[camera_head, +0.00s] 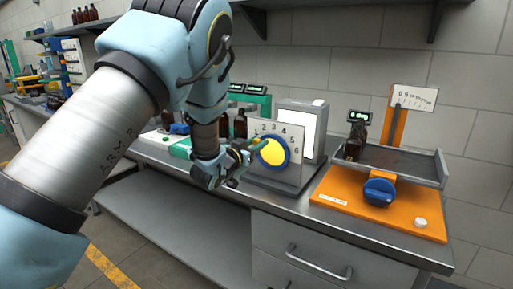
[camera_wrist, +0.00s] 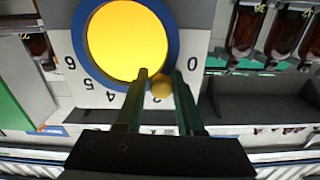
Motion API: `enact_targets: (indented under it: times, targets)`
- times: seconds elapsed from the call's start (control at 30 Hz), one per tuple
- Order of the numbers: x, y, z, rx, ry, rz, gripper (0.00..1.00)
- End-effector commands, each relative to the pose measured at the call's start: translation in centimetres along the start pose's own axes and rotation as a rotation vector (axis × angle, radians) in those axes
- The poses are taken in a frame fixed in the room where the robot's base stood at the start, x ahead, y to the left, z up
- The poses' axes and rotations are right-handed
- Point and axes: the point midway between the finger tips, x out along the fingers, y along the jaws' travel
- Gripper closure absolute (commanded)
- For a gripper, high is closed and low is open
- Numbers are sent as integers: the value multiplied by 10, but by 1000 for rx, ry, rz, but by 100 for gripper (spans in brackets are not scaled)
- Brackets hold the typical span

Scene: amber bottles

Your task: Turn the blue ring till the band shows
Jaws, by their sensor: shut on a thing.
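The blue ring (camera_head: 287,157) surrounds a plain yellow disc (camera_head: 272,152) on an upright grey panel (camera_head: 289,178) marked with numbers. In the wrist view the ring (camera_wrist: 78,40) and disc (camera_wrist: 125,40) fill the upper left, with the numbers upside down around them.
To the right, an orange base (camera_head: 350,195) carries a blue knob (camera_head: 379,191) and a white button (camera_head: 421,223). A white-fronted box (camera_head: 311,130) stands behind the panel. More amber bottles (camera_head: 240,124) stand at left.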

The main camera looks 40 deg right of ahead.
Motion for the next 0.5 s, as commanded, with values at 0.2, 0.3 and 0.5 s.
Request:
enact_targets:
  times: [0.2,0.3,0.5]
  targets:
    - [1,6,-6,177,17,-2,100]
    - [1,10,-10,252,17,-3,100]
    - [1,14,-17,350,18,-3,100]
